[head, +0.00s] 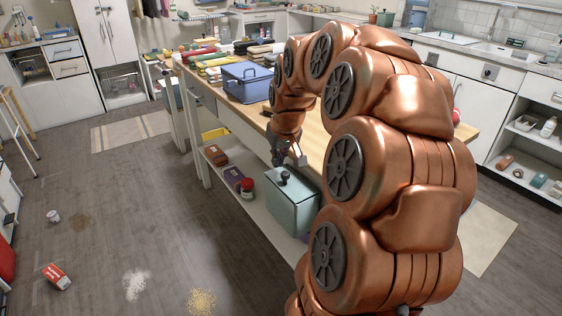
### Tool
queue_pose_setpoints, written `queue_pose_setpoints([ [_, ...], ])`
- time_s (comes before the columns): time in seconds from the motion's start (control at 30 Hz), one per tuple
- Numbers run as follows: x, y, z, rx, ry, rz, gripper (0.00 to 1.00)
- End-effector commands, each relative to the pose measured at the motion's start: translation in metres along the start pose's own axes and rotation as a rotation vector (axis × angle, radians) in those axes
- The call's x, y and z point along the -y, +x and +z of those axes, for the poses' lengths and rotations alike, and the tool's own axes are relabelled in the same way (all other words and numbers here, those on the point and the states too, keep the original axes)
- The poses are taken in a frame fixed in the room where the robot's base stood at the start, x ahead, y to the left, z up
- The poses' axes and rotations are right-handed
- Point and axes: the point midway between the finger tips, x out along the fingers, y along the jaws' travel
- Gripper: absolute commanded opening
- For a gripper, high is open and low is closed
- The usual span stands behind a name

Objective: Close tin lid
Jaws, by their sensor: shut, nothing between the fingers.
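A pale green tin (291,214) stands on the low shelf under the worktable, at the lower middle of the head view. Its lid lies over the top and has a dark knob (285,175). Whether the lid is fully down I cannot tell at this size. My gripper (287,160) is shut and empty, pointing down just above the knob. A small gap or contact between them cannot be made out. My copper arm hides the area to the right of the tin.
The worktable (313,137) overhangs the shelf (255,208). A red-lidded jar (247,189) and a purple box (233,178) stand left of the tin. A blue case (247,83) sits on the tabletop. Powder spills (202,300) and a red box (57,277) lie on the floor.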

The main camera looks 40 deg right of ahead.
Motion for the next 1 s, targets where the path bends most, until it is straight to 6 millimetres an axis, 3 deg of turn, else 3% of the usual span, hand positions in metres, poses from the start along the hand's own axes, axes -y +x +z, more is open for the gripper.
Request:
queue_pose_setpoints([
  [0.07,0.000,0.002,-0.009,-0.002,-0.002,0.000,0.00],
  [0.6,-0.002,-0.085,-0.009,-0.011,0.002,0.002,0.00],
  [1.0,-0.002,-0.100,-0.008,-0.008,0.002,0.001,0.00],
])
